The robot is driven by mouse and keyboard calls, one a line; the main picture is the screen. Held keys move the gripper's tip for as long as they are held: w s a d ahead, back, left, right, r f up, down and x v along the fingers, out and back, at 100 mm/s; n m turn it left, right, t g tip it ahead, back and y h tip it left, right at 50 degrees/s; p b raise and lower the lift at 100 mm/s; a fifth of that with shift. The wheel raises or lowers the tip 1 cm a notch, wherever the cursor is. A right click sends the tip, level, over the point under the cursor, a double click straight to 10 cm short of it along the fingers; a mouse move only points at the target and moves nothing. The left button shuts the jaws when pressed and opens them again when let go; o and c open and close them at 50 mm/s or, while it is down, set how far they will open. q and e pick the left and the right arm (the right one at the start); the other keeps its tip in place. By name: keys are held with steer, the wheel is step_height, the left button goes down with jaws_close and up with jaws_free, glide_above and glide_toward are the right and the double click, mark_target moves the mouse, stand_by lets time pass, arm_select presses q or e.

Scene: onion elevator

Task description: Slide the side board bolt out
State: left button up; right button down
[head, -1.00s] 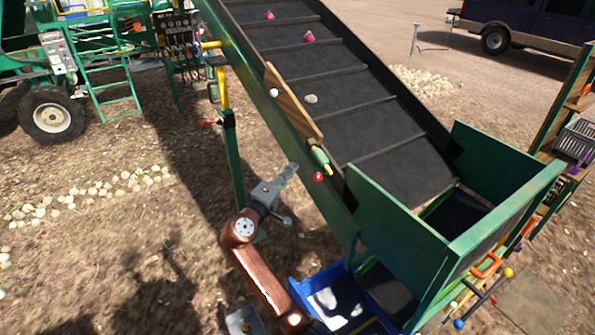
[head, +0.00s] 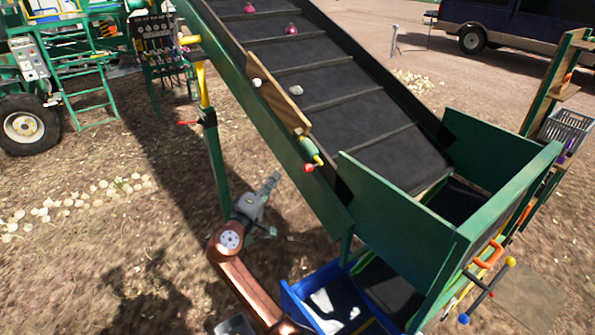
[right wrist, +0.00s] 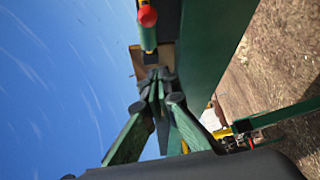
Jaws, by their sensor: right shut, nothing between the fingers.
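The side board (head: 279,93) is a wooden plank along the near side rail of the dark belt. At its lower end is the bolt (head: 309,147), a green sleeve with a yellow end and a red knob (head: 309,168). In the right wrist view the red knob (right wrist: 147,17) and green sleeve show at the top, beyond and above the fingertips. My right gripper (head: 274,180) is shut and empty. In the head view it appears to the left of and slightly below the knob, apart from it. My left gripper is not in view.
The green elevator side rail (head: 270,130) slopes down to a green hopper (head: 400,205). A green support leg (head: 218,165) stands left of my gripper. A blue bin (head: 325,300) lies below the hopper. Open dirt is at left.

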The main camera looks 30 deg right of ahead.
mark_target(312, 166)
steer(key=shift+d, duration=0.1)
steer(key=w+d+p, duration=0.1)
steer(key=d+p, duration=0.3)
steer(key=d, duration=0.5)
steer(key=shift+w, duration=0.4)
steer(key=shift+f, duration=0.1)
